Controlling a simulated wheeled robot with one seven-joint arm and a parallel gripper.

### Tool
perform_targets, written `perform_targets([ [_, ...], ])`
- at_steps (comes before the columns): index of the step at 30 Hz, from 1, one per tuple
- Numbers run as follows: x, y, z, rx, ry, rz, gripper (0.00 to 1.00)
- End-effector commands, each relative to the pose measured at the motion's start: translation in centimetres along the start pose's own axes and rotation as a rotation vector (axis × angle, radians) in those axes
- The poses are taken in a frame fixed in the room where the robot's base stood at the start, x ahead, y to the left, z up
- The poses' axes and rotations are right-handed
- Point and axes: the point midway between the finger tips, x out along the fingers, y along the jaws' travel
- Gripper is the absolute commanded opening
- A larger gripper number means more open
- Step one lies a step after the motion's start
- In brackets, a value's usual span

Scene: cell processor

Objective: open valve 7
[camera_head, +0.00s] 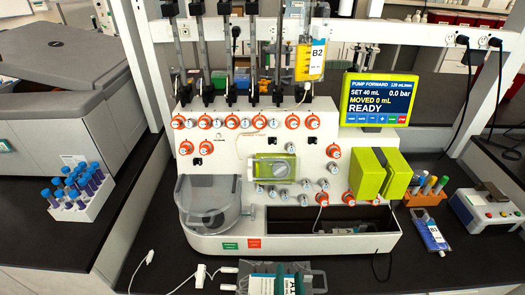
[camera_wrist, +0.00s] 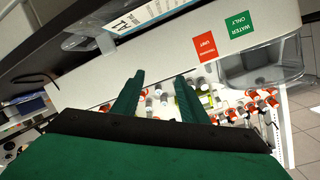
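The cell processor (camera_head: 226,165) is a white panel machine in the head view. Several round valves with orange-red rings, such as one in the top row (camera_head: 232,122) and one at the right (camera_head: 333,151), are on its front. Their numbers are too small to read, so I cannot tell which is valve 7. My gripper (camera_wrist: 160,76) shows in the wrist view with its two green fingers apart and nothing between them. It is apart from the panel; valves (camera_wrist: 250,106) show beyond and to the right of the fingers. The gripper is not in the head view.
A pump screen (camera_head: 376,99) reads READY. A clear basin (camera_head: 209,205) is at the machine's lower left. A bag (camera_head: 305,58) marked B2 hangs above. A tube rack (camera_head: 85,199) stands left; another bag (camera_head: 273,279) lies in front on the dark bench.

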Motion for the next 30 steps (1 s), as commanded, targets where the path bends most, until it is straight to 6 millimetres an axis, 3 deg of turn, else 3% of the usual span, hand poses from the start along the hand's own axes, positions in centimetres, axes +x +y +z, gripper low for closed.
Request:
perform_targets([
  [6, 4.8, -2.1, -4.6, 0.199, 0.012, 0.004, 0.40],
  [12, 7.9, -4.3, -8.3, 0.384, 0.007, 0.005, 0.40],
  [21, 11.1, -8.4, -14.0, 0.680, -0.021, -0.008, 0.40],
  [30, 12.4, -13.7, -19.8, 1.016, -0.094, -0.035, 0.40],
])
